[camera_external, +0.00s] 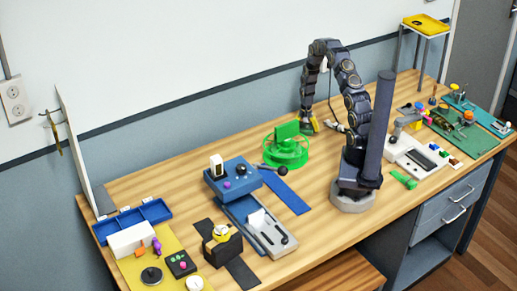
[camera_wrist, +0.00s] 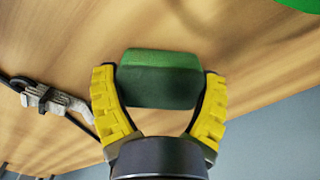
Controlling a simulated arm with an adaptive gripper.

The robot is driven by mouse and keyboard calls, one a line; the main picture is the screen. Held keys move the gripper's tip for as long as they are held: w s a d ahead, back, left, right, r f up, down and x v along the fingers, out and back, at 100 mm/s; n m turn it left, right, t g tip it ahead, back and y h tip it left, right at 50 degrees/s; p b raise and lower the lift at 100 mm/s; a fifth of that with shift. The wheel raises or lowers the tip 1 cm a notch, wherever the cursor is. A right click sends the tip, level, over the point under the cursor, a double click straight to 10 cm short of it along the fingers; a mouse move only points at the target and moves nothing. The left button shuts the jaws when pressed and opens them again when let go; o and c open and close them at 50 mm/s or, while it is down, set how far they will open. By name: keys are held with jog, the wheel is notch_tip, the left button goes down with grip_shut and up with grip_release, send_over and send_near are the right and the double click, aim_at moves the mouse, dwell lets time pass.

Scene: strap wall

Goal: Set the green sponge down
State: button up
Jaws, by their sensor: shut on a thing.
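The green sponge (camera_wrist: 160,78) is a dark green block in the wrist view. It sits between the two yellow ribbed fingers of my gripper (camera_wrist: 160,92), which are shut on its sides. Wood tabletop shows beyond it; I cannot tell whether the sponge touches the table. In the external view my gripper (camera_external: 309,126) is low over the back of the table, just right of a round green stand (camera_external: 287,155). I cannot make out the sponge clearly there.
A grey clip on a black cable (camera_wrist: 45,98) lies left of my gripper in the wrist view. A blue strip (camera_external: 285,192) and a blue box device (camera_external: 232,180) lie in front of the green stand. Bare wood (camera_external: 250,140) lies behind and left of it.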

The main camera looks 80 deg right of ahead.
jog(key=o, duration=0.6)
jog(key=shift+f, duration=0.1)
notch_tip(320, 180, up, 11)
jog(key=shift+r, duration=0.65)
